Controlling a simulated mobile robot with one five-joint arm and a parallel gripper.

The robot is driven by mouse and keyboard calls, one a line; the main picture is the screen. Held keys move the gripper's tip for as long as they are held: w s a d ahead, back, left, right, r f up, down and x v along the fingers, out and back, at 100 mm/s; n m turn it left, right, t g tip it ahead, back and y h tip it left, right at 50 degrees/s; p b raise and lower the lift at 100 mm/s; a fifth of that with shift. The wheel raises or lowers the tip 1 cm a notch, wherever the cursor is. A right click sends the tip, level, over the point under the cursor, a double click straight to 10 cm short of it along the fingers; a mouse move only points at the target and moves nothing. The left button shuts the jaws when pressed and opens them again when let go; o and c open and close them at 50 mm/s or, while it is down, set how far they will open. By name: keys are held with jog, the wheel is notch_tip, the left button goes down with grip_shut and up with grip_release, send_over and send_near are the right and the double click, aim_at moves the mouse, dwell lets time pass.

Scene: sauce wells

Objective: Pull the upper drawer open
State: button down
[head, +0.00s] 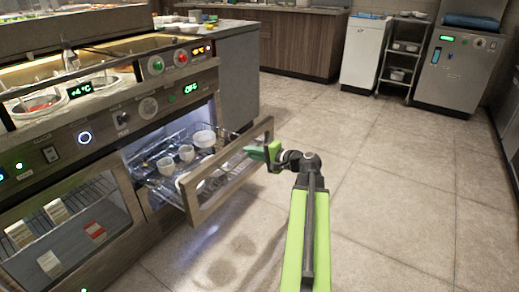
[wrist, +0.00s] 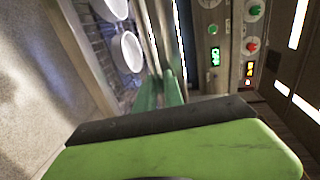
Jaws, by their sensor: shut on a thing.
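The upper drawer (head: 196,206) has a framed front and stands well out from the lit cabinet. White cups and bowls (head: 204,138) sit inside it. My gripper (head: 258,151) is at the far right part of the drawer's front, near its top edge. In the wrist view my green fingers (wrist: 161,92) are shut on a thin upright metal part of the drawer, with white bowls (wrist: 126,52) close by on the left. The exact spot of contact is partly hidden by my gripper.
The counter front above has knobs, lit buttons and a green display (head: 190,87). A glass-fronted compartment (head: 70,232) with cartons is on the left. Open tiled floor (head: 400,190) lies to the right. A shelf cart (head: 402,60) stands at the back.

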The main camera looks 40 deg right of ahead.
jog(key=shift+s, duration=0.95)
jog(key=c, duration=1.5)
grip_release()
jog(key=shift+d, duration=0.15)
jog(key=shift+o, duration=0.2)
